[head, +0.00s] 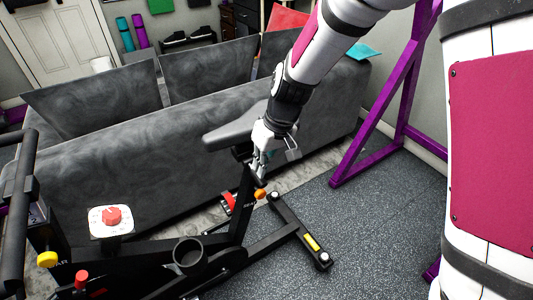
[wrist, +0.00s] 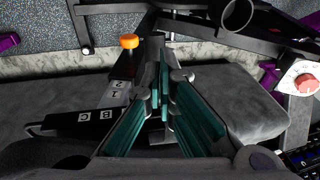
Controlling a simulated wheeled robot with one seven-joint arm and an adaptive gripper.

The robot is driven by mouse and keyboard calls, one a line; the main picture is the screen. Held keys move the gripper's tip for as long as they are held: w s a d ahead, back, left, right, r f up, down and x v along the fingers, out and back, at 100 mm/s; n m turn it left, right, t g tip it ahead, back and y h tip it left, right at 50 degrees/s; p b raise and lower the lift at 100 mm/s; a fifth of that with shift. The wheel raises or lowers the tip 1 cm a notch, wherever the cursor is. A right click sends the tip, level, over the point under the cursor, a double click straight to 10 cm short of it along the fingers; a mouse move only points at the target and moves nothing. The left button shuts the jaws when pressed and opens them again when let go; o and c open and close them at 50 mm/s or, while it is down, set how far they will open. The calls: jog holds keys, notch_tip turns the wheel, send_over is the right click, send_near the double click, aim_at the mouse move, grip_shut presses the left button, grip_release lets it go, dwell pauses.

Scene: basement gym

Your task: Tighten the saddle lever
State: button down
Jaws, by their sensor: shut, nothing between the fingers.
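An exercise bike stands in front of me, with its grey saddle (head: 228,134) on a dark post; the saddle also shows in the wrist view (wrist: 250,105). An orange knob (head: 260,194) sits low on the post, and it shows in the wrist view (wrist: 129,41) left of the fingertips. I cannot tell for sure whether this knob is the saddle lever; no other lever shows clearly. My gripper (head: 258,177) points down beside the post, just above the orange knob in the head view. Its teal-padded fingers (wrist: 162,80) are shut and empty, apart from the knob.
A grey sofa (head: 90,185) stands close behind the bike. A purple rack (head: 375,125) rises at the right. The bike's handlebar (head: 18,215), a red dial (head: 111,216) and a cup holder (head: 189,255) lie left and front. The rubber floor (head: 375,230) at right is clear.

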aim_at(264, 180)
jog(key=shift+a+f, duration=0.15)
jog(key=shift+f, duration=0.5)
jog(key=shift+s+f+t+y+b, duration=0.15)
jog(key=shift+f+t+y+b, duration=0.35)
jog(key=shift+b, duration=2.35)
jog(key=b, duration=0.2)
jog(key=f+t+b, duration=0.1)
jog(key=b, duration=0.1)
jog(key=shift+s+d+f+t+y+b, duration=0.1)
jog(key=shift+d+f+t+y+b, duration=0.1)
jog(key=shift+d+t+y+b, duration=0.15)
jog(key=f+b, duration=0.1)
jog(key=b, duration=0.2)
jog(key=shift+a+b, duration=0.15)
jog(key=shift+b, duration=0.25)
jog(key=shift+f+b, duration=0.7)
jog(key=shift+b, duration=0.5)
jog(key=shift+a+f+b, duration=0.15)
jog(key=shift+f+b, duration=0.6)
jog(key=shift+b, duration=0.4)
jog(key=shift+w+a+f+b, duration=0.2)
jog(key=shift+w+f+b, duration=0.2)
jog(key=shift+b, duration=0.2)
jog(key=shift+w+a+f+b, duration=0.15)
jog(key=shift+w+f+b, duration=0.1)
jog(key=shift+f+b, duration=0.3)
jog(key=shift+w, duration=0.15)
